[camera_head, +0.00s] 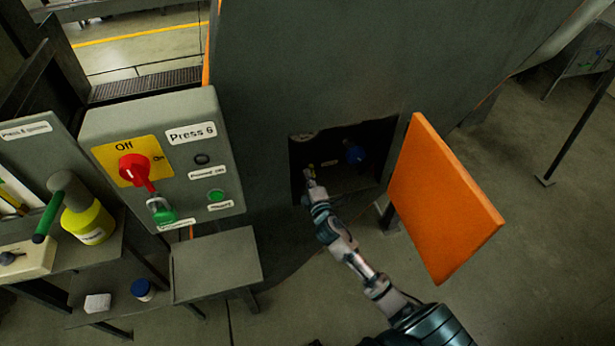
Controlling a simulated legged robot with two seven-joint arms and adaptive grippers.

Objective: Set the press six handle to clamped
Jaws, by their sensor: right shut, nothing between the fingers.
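The Press 6 control box (205,150) is at the left, with a red rotary switch (134,169) on a yellow plate marked Off and On. My right gripper (310,174) reaches into the left part of this opening. My left gripper is out of view.
An orange door (441,200) stands open right of the opening, close to my right arm. At the left, a yellow bottle (88,224) stands on a bench; a small grey table (215,267) is below the control box.

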